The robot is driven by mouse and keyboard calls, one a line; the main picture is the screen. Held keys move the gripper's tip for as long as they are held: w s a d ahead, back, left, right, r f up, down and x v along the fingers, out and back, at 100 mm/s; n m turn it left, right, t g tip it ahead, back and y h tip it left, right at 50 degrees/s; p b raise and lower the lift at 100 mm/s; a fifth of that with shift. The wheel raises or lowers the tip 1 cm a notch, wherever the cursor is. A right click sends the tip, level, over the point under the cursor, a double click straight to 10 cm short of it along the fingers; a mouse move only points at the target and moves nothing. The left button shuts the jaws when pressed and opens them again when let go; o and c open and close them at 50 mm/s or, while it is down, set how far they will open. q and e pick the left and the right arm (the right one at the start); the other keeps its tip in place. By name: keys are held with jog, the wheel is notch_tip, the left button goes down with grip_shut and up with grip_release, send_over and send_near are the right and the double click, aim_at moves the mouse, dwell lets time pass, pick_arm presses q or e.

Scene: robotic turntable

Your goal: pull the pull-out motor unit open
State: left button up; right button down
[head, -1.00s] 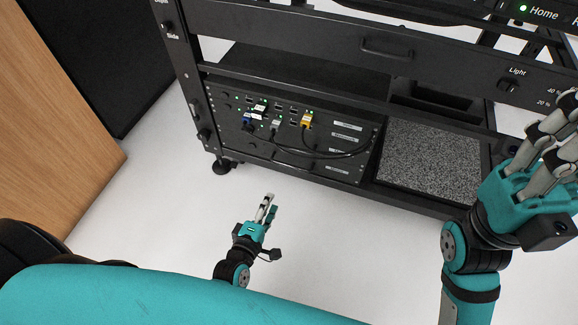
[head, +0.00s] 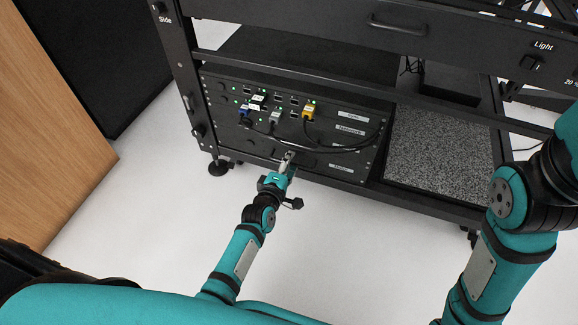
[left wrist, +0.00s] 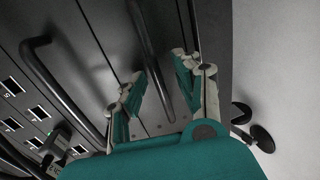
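The pull-out motor unit (head: 338,168) looks like the bottom row of the black rack, low in the cart; it appears flush with the panels above. Its label is too small to read surely. My left gripper (head: 288,157) is at the rack's lower front, in front of this row. In the left wrist view, a black bar handle (left wrist: 147,50) runs between the two spread fingers of my left gripper (left wrist: 158,68). The fingers stand on either side of the bar, and I cannot tell whether either touches it. My right gripper is out of view; only its arm shows at the right.
A second bar handle (left wrist: 62,88) is left of the gripper in the left wrist view. Cables (head: 330,149) loop across the rack front above my left gripper. A speckled grey panel (head: 440,150) lies right of the rack. The white floor (head: 140,215) before the cart is clear.

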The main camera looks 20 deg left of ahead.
pick_arm(q)
jog(key=shift+w, duration=0.1)
grip_shut()
dwell(0.5)
